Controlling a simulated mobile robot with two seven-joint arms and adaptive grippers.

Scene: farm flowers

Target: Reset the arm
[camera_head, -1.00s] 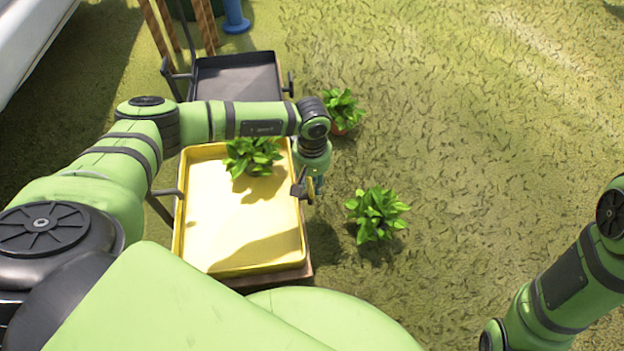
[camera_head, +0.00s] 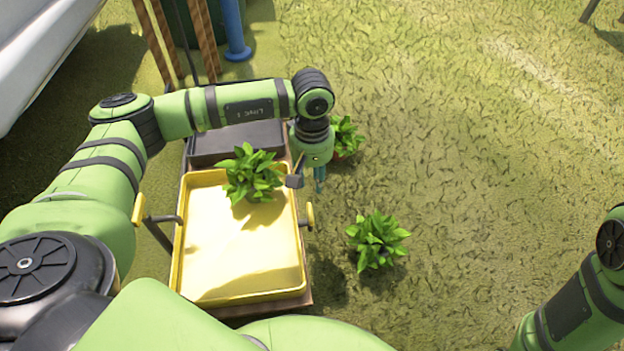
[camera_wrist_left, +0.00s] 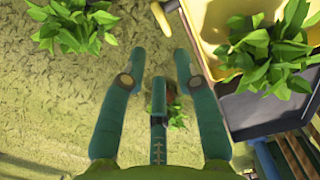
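My left arm reaches in from the left in the head view. Its gripper (camera_head: 319,180) hangs downward just right of the yellow tray (camera_head: 178,245), above the ground. In the left wrist view the fingers (camera_wrist_left: 160,58) are spread apart with nothing between them. A leafy plant (camera_head: 252,175) stands in the far part of the yellow tray, left of the gripper; it also shows in the wrist view (camera_wrist_left: 262,55). My right arm shows at the right edge of the head view; its gripper is out of the picture.
One potted plant (camera_head: 345,138) stands on the ground behind my left gripper, partly hidden. Another plant (camera_head: 376,241) stands right of the yellow tray. A dark tray (camera_head: 235,142) lies beyond the yellow one. The grass at right is open.

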